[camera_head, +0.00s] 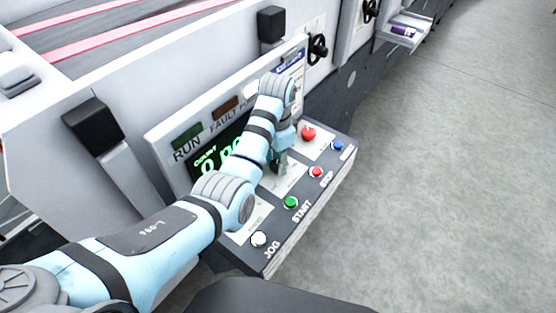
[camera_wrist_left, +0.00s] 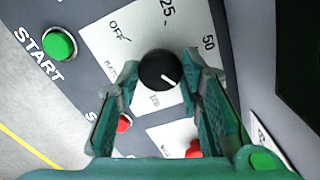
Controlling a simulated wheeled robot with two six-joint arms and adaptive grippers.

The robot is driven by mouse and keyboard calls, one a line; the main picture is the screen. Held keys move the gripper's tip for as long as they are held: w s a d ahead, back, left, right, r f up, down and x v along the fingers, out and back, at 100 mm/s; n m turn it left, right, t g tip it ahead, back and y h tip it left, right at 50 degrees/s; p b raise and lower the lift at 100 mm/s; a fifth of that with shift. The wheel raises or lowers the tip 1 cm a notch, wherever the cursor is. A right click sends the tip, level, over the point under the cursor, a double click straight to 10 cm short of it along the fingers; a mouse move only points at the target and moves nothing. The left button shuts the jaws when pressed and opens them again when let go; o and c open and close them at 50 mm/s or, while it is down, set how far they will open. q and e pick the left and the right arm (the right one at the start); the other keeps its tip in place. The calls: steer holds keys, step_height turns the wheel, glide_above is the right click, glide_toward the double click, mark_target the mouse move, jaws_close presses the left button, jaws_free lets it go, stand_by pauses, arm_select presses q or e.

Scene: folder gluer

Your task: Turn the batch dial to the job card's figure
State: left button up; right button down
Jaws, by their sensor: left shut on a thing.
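The batch dial (camera_wrist_left: 158,68) is a round black knob with a white pointer line, on a pale plate. In the left wrist view its plate reads OFF, 25 and 50, and the line slants toward the lower right of the picture, not at any of these marks. My left gripper (camera_wrist_left: 164,82) is shut on the dial, one finger on each side. In the head view my left gripper (camera_head: 280,165) is over the middle of the console and hides the dial. The green display (camera_head: 212,160) is partly covered by my arm. I cannot make out the job card's figure. My right gripper is out of view.
The console (camera_head: 253,254) carries a white JOG button (camera_head: 258,239), green START (camera_head: 291,202), red STOP (camera_head: 317,172), a blue button (camera_head: 337,146) and a larger red button (camera_head: 308,133). STOP and START lie near the fingers. Open floor (camera_head: 440,190) lies to the right.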

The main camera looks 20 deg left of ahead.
arm_select(q)
steer(key=o, duration=1.2)
steer(key=shift+s+f, duration=0.1)
steer(key=shift+c, duration=0.2)
